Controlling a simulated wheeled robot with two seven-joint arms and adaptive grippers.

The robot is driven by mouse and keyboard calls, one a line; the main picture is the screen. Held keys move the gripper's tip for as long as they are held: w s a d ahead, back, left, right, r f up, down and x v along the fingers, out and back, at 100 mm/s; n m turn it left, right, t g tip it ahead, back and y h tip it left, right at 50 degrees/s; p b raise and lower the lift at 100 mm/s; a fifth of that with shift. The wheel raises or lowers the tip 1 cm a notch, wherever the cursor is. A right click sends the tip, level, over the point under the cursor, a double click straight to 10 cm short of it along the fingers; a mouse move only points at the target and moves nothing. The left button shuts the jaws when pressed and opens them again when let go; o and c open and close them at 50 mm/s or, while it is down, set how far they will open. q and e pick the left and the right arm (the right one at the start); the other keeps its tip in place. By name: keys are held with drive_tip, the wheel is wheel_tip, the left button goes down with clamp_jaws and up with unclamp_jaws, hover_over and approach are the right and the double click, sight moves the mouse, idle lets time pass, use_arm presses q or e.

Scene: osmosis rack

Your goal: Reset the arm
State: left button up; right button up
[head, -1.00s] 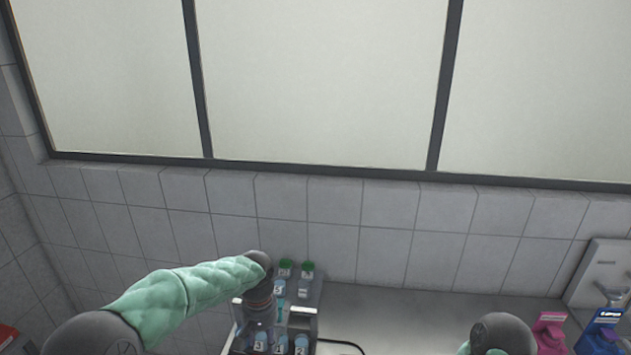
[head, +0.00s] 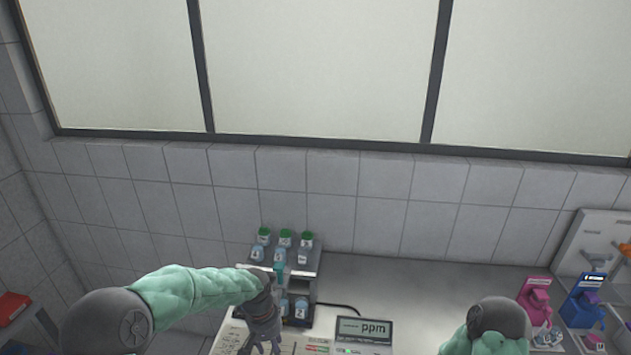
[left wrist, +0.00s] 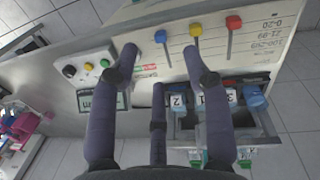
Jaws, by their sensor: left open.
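My left arm comes in from the left in the head view, and its gripper (head: 265,345) hangs at the bottom edge, in front of the bottle rack (head: 312,262). In the left wrist view the left gripper (left wrist: 160,55) is open and empty. Its fingers spread over the front of a pale panel (left wrist: 165,30) with red, yellow and blue knobs. Of my right arm only a rounded joint shows at the lower right of the head view; its gripper is out of sight.
Bottles with green caps (head: 286,237) and blue-capped ones (head: 301,307) stand on the rack. A ppm meter (head: 364,329) is right of it. Pink (head: 535,292) and blue (head: 585,295) holders stand at the right. The counter (head: 420,280) between is clear.

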use_arm(q)
drive_tip(key=s+f+h+b, duration=0.1)
drive_tip(key=s+f+b, duration=0.2)
drive_tip(key=s+f, duration=0.4)
drive_tip(key=s+d+f+n+h+b, duration=0.1)
drive_tip(key=s+f+b, duration=0.3)
drive_tip(key=s+f, duration=0.4)
drive_tip(key=s+f+b, duration=0.4)
drive_tip(key=s+f, duration=0.4)
drive_tip(key=f, duration=1.1)
drive_tip(key=shift+d+n+t+h, duration=0.3)
drive_tip(key=shift+h, duration=0.1)
